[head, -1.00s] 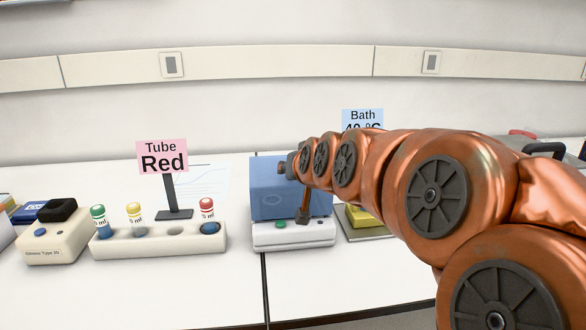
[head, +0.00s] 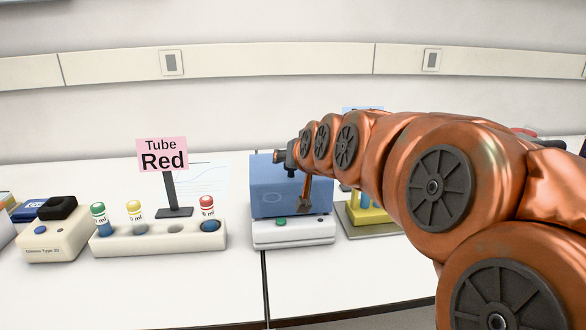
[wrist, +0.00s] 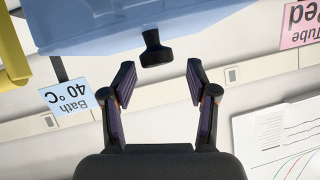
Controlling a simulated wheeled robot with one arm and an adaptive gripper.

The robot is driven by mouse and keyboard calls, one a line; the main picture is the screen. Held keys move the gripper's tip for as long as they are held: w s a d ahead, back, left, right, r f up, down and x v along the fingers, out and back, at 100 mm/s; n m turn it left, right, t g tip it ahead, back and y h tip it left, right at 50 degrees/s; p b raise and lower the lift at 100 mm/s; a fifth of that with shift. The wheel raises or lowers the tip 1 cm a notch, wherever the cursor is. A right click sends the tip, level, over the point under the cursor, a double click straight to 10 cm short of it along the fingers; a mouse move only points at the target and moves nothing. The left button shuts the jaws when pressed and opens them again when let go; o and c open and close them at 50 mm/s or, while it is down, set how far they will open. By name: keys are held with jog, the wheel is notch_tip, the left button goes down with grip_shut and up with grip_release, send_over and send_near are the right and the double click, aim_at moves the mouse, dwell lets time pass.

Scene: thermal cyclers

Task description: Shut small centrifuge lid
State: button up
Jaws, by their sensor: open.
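The small centrifuge has a white base (head: 293,234) with a green button, and its blue lid (head: 270,190) stands raised above it in the head view. In the wrist view, which is upside down, the blue lid (wrist: 100,20) fills the top of the picture. A dark handle (wrist: 153,48) sticks out from the lid's edge. My gripper (wrist: 160,66) is open, with its fingertips on either side of the line to the handle. The handle lies just beyond the fingertips, and no contact shows. In the head view my arm hides part of the lid.
A white rack (head: 150,240) with several capped tubes stands left of the centrifuge, with a "Tube Red" sign (head: 163,155) behind it. A cream device (head: 53,240) stands farther left. A yellow item (head: 368,215) stands close on the right. The bench front is clear.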

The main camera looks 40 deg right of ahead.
notch_tip(320, 180, up, 7)
jog(key=shift+f, duration=0.1)
jog(key=shift+r, duration=0.35)
dwell(0.5)
jog(key=s+a+f+n+g+y+p, duration=0.2)
jog(key=s+a+g+y+p, duration=0.1)
jog(key=a+p, duration=0.55)
jog(key=s+a+f+n+g+y+p, duration=0.25)
jog(key=a+p, duration=0.35)
jog(key=a, duration=0.5)
jog(key=s+a+n+g+p, duration=0.1)
jog(key=s+a+g+p, duration=0.2)
jog(key=s+p, duration=0.3)
jog(key=s+a+n+g+p, duration=0.2)
jog(key=s+a+g+p, duration=0.2)
jog(key=s, duration=0.8)
jog(key=shift+s+a+r+p, duration=0.2)
jog(key=shift+a+r+p, duration=0.15)
jog(key=shift+p, duration=0.85)
jog(key=shift+g, duration=0.25)
